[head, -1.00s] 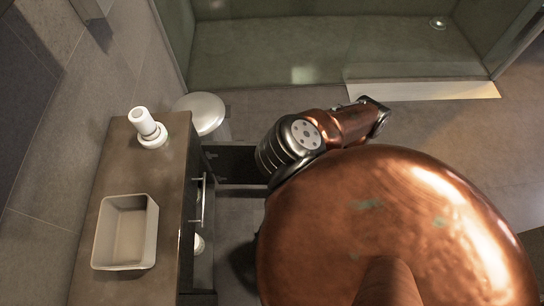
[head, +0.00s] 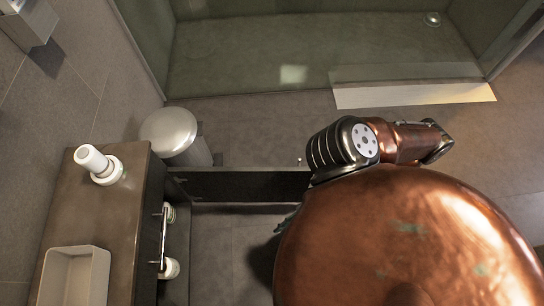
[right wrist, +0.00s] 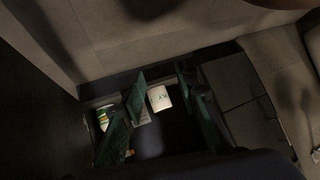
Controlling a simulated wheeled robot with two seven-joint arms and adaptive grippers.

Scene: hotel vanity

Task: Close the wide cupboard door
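The wide cupboard door (head: 250,184) is a dark panel in the head view. It stands open, sticking out to the right from the vanity, and its far end reaches my copper arm. My right gripper (head: 288,218) shows only as a dark bit beside the copper shell, below the door's outer end; contact with the door cannot be told. In the right wrist view the right gripper (right wrist: 165,105) has its two dark fingers apart, with nothing held between them. A white roll-like item (right wrist: 160,97) shows beyond them. My left gripper is out of view.
The vanity top (head: 105,215) carries a white basin (head: 75,278) and a white dispenser (head: 99,165). A metal handle (head: 162,239) is on the vanity front. Pale items (head: 170,268) sit low beside it. A round bin (head: 170,132) stands behind the door.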

